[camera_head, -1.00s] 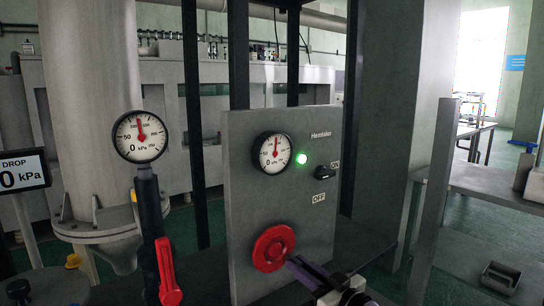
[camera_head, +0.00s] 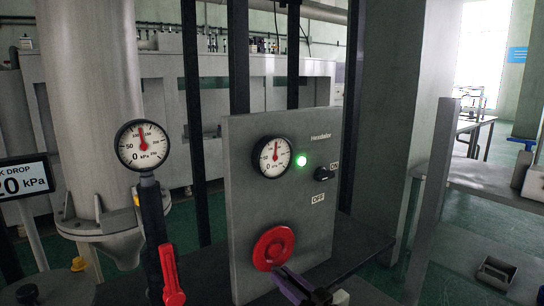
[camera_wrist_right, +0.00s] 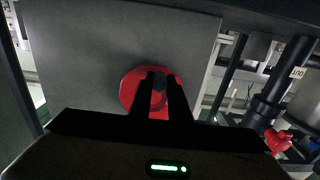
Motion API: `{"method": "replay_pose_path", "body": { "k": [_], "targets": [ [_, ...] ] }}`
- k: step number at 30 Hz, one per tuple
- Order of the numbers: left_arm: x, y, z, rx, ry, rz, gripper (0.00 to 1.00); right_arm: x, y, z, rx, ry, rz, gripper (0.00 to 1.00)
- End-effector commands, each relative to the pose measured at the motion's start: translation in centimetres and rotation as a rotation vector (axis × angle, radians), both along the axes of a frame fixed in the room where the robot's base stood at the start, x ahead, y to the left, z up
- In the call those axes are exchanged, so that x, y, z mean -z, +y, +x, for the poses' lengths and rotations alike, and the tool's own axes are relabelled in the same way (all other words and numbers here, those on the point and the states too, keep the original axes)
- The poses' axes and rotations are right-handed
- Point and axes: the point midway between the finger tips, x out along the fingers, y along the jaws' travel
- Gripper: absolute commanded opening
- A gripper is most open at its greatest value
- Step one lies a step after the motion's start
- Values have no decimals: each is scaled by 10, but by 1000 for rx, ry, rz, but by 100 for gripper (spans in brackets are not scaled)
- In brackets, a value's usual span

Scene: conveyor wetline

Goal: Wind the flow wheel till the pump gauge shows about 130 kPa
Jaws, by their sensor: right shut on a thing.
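The red flow wheel (camera_head: 273,248) is on the lower part of the grey panel (camera_head: 240,190). My right gripper (camera_head: 281,271) reaches in from below and is shut on the wheel's lower rim. In the right wrist view the gripper's two dark fingers (camera_wrist_right: 159,90) stand in front of the red wheel (camera_wrist_right: 130,94). The gauge on the panel (camera_head: 272,157) has its red needle pointing nearly straight up. The gauge on the pipe (camera_head: 142,145) at left also has its needle near the top. My left gripper is not in view.
A green lamp (camera_head: 301,160) is lit beside a black switch (camera_head: 323,173) with ON and OFF labels. A red lever (camera_head: 171,274) hangs on the dark pipe at left. A sign (camera_head: 24,179) at the far left shows "kPa". A small metal tray (camera_head: 496,273) lies at lower right.

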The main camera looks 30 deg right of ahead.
Motion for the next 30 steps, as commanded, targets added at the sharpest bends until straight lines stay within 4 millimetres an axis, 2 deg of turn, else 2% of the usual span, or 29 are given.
{"method": "replay_pose_path", "body": {
  "k": [4,5,7,8,17,30],
  "targets": [
    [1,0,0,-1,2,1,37,1,0,0,-1,2,1,0],
    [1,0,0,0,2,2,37,1,0,0,-1,2,1,22],
    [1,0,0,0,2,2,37,1,0,0,0,2,0,33],
    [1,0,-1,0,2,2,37,1,0,0,0,2,0,35],
    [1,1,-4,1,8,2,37,0,0,-2,0,1,0,35],
    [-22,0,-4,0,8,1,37,-2,-4,-43,0,3,0,35]
  ]
}}
